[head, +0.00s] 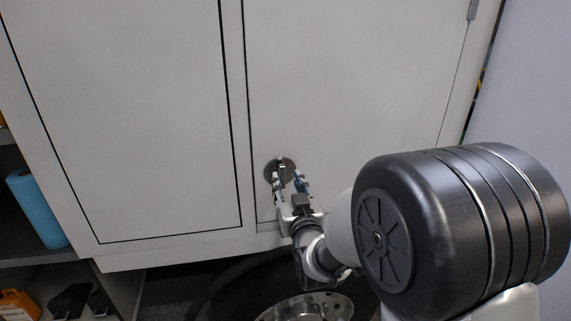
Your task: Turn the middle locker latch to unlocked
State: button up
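The locker is a pale grey cabinet with two flat doors in the head view. The latch (281,164) is a round dark metal disc with a raised knob, low on the right door (345,85) near its left edge. My gripper (287,177) is at the latch, with one finger on each side of the knob. The fingers are spread apart in front of the disc. I cannot tell whether they touch the knob. The lower part of the disc is partly hidden by my gripper. Which way the latch is turned is too small to tell.
Open shelves at the left hold a blue cylinder (37,208) and an orange item (19,304). A metal bowl with holes (308,308) stands below my gripper. The left door (125,110) is shut. A wall (530,90) stands at the right.

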aim_at(283, 170)
jog(key=p+x, duration=0.1)
jog(key=x, duration=0.5)
jog(key=shift+w, duration=0.35)
jog(key=shift+c, duration=0.6)
grip_shut()
jog(key=shift+f, duration=0.1)
